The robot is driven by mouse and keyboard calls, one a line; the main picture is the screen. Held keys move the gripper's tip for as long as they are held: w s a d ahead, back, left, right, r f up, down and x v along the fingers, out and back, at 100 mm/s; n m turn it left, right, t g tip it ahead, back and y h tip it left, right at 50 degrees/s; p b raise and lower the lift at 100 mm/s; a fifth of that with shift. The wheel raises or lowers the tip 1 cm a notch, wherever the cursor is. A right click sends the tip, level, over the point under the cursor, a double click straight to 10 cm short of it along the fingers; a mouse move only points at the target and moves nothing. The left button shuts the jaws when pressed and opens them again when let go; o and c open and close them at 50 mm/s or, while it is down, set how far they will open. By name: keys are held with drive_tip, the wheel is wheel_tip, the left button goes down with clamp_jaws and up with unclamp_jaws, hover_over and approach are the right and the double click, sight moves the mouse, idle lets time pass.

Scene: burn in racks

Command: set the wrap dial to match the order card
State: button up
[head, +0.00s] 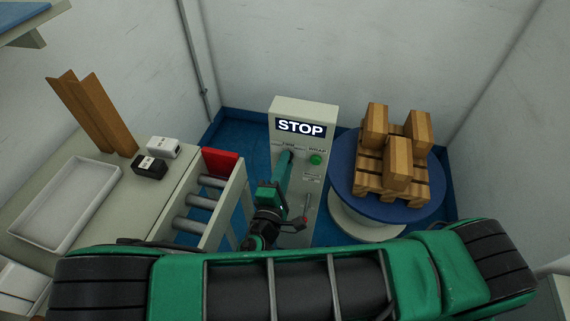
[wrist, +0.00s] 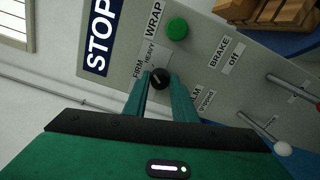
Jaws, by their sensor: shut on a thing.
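The wrap dial (wrist: 160,78) is a small black knob on the pale control panel (wrist: 205,62), beside the printed words FIRM and HEAVY in the wrist view. My gripper (wrist: 159,82) is shut on the dial, with one teal finger on each side. A light pointer mark shows on the knob, but its exact setting is hard to read. In the head view my gripper (head: 286,158) reaches the panel (head: 291,107) under the STOP sign, and hides the dial. I cannot make out an order card in either view.
A green button (head: 316,160) sits right of the dial. Levers (head: 305,206) stick out lower on the panel. A blue turntable (head: 353,168) with stacked boxes (head: 397,179) stands to the right. A roller conveyor (head: 197,200) and a table with a white tray (head: 66,204) are left.

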drive_tip(key=shift+f+m, duration=0.15)
drive_tip(key=shift+m, duration=0.25)
drive_tip(key=o, duration=1)
drive_tip(key=v, duration=1)
drive_tip(key=shift+s+a, duration=0.15)
drive_tip(key=shift+s, duration=0.2)
drive_tip(key=shift+w, duration=0.1)
